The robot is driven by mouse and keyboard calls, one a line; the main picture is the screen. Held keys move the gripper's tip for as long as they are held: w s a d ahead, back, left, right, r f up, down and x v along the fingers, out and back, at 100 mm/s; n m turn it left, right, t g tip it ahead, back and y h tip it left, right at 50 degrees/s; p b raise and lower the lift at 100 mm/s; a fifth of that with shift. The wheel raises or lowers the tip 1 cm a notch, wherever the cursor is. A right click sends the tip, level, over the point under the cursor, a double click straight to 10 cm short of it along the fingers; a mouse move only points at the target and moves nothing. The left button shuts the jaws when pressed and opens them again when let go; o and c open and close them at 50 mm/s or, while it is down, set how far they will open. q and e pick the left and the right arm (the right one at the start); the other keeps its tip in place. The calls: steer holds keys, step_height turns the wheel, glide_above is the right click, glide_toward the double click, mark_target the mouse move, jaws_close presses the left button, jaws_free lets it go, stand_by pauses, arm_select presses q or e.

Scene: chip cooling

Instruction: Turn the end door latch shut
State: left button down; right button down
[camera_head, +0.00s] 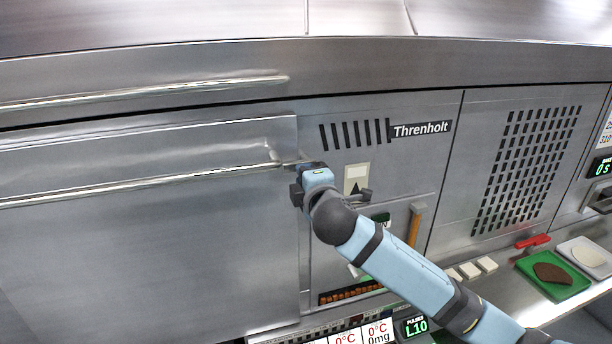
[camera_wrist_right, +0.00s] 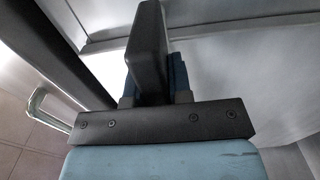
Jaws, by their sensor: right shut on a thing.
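A large steel door (camera_head: 150,250) fills the left of the head view, with a long bar handle (camera_head: 140,184) across its upper part. A small metal piece, seemingly the end door latch (camera_head: 285,164), shows at the door's right edge by the bar's end. My right gripper (camera_head: 303,168) is shut at that piece and hides most of it, so its turn angle cannot be read. In the right wrist view the dark jaws (camera_wrist_right: 152,55) are together, and what they hold is hidden. My left gripper is out of view.
A green tray (camera_head: 531,266) stands on the counter at right. A second bar (camera_head: 140,95) runs above the door.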

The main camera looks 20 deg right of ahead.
stand_by(0.3)
steer(key=c, duration=1)
jaws_free()
steer(key=shift+c, duration=0.2)
steer(key=shift+s+f, duration=0.1)
steer(key=shift+s, duration=0.2)
steer(key=s+b, duration=0.3)
steer(key=s, duration=1)
steer(key=shift+d, duration=0.25)
